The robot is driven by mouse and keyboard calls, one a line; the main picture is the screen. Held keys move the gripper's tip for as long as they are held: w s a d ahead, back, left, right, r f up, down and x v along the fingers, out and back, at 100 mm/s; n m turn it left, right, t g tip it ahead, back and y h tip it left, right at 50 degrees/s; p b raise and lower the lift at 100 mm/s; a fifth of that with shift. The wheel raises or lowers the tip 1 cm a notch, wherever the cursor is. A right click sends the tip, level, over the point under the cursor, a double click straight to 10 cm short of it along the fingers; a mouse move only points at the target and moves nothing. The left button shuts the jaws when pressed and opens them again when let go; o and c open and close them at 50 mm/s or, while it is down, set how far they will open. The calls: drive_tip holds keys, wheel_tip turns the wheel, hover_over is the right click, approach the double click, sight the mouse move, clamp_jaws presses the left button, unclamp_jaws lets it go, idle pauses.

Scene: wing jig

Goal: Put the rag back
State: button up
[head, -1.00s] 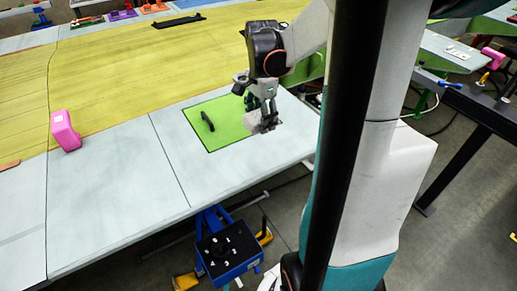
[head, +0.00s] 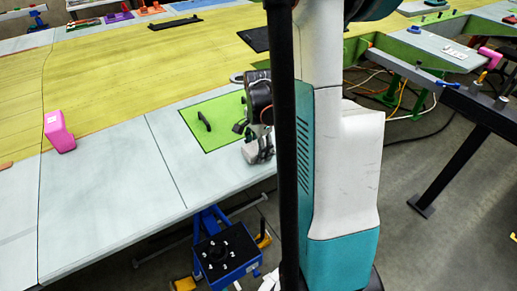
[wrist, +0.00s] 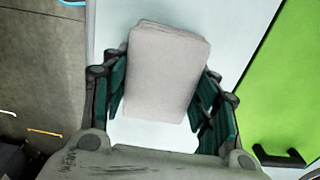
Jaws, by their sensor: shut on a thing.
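The rag (wrist: 167,72) is a folded, pale grey cloth pad. In the wrist view it sits between the two dark green finger pads of my gripper (wrist: 162,105), which is shut on it. In the head view my gripper (head: 258,138) hangs near the table's front edge, by the right side of a green panel, partly behind my own body. A grey patch of the rag (head: 258,153) shows low at the fingers. I cannot tell whether the rag touches the table.
The green panel (head: 221,136) with a black handle (head: 204,121) lies on the pale table (head: 100,195); it also shows in the wrist view (wrist: 285,75). A pink block (head: 58,132) stands at left. A blue stand (head: 228,252) is below the table edge.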

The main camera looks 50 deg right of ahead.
drive_tip(key=shift+s+a+f+b, duration=0.1)
drive_tip(key=shift+s+f+b, duration=0.05)
drive_tip(key=shift+f+b, duration=0.25)
drive_tip(key=shift+c, duration=0.4)
drive_tip(key=o, duration=1)
drive_tip(key=shift+o, duration=0.9)
drive_tip(key=shift+r, duration=0.1)
drive_tip(key=shift+r+p, duration=0.6)
wheel_tip(320, 180, up, 12)
drive_tip(key=p, duration=0.1)
drive_tip(key=shift+f, duration=0.2)
